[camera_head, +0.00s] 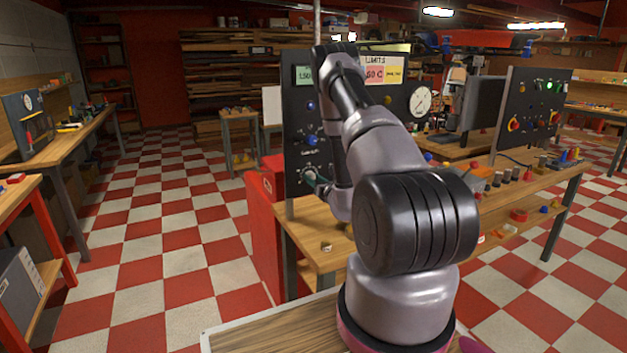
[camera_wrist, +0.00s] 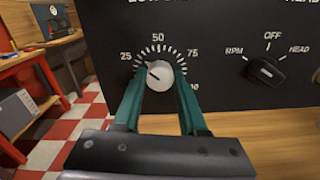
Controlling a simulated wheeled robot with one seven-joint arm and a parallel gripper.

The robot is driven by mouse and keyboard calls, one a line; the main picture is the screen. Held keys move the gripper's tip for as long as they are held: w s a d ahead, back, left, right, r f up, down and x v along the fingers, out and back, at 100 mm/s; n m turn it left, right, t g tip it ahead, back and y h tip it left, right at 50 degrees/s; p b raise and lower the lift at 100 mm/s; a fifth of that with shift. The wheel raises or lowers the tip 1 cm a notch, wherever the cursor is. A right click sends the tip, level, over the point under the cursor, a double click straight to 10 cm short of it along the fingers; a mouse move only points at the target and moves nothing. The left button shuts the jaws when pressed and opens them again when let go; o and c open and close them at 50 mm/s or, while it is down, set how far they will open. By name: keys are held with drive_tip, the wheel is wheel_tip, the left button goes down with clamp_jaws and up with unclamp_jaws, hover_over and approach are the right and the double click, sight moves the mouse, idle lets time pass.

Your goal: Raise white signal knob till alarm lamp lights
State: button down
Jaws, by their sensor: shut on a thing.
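The white signal knob (camera_wrist: 160,75) sits on a black panel (camera_wrist: 222,95) in the wrist view, ringed by a white scale marked 25, 50 and 75. Its pointer line aims to the upper left, near the low side of the scale. My gripper (camera_wrist: 160,82) has its two green fingers on either side of the knob, shut on it. I cannot tell which lamp on the panel is the alarm lamp.
A black selector knob (camera_wrist: 267,72) marked RPM, OFF and HEAD is right of the white knob. A second panel (camera_head: 533,108) with green lights stands right. The wooden bench (camera_head: 310,245) holds small parts; checkered floor at left is clear.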

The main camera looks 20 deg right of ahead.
drive_tip(key=shift+m, duration=2.3)
drive_tip(key=shift+c, duration=2.2)
unclamp_jaws()
drive_tip(key=shift+s, duration=0.15)
drive_tip(key=s, duration=1)
drive_tip(key=shift+s+d, duration=0.2)
drive_tip(key=shift+s, duration=0.1)
